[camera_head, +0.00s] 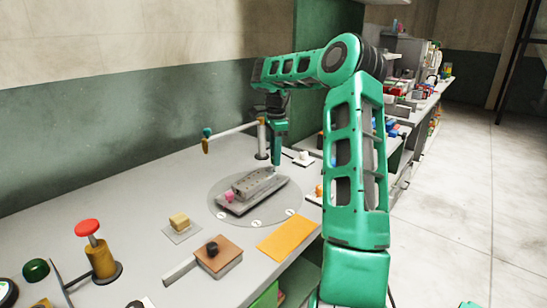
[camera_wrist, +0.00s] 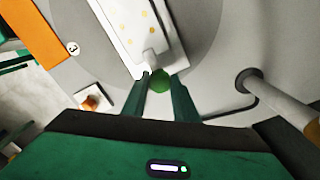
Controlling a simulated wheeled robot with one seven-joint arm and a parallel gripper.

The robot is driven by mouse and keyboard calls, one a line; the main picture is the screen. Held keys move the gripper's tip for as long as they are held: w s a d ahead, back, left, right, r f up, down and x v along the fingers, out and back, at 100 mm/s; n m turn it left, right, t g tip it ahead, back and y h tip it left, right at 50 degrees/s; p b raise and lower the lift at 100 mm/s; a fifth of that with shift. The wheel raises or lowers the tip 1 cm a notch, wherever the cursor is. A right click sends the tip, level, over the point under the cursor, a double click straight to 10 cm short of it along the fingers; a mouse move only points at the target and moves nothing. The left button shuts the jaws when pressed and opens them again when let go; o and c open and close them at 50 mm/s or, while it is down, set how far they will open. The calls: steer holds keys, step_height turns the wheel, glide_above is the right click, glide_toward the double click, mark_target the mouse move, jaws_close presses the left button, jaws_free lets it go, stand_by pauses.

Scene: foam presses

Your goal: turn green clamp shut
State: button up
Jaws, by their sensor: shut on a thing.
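My gripper (camera_head: 275,168) reaches down at the far end of the grey mould (camera_head: 240,203), which lies on a round turntable (camera_head: 222,214). In the wrist view my gripper (camera_wrist: 162,84) has its two green fingers closed around the green clamp (camera_wrist: 160,82), a small round green knob. The clamp sits just off the short end of the mould (camera_wrist: 130,22), by a pale stub. In the head view the clamp is hidden by the fingers. A pink knob (camera_head: 229,197) is at the mould's near end.
A post (camera_head: 262,139) with a long pale side bar stands behind the turntable. An orange mat (camera_head: 287,237), a brown block (camera_head: 218,258), a yellow block (camera_head: 179,221) and a red-topped post (camera_head: 101,259) are in front and left. The table's back left is clear.

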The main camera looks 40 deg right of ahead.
steer(key=shift+w+d+r, duration=0.1)
steer(key=shift+d, duration=0.1)
steer(key=o, duration=1.1)
steer(key=shift+c, duration=0.2)
steer(key=shift+a, duration=0.1)
step_height(320, 180, up, 11)
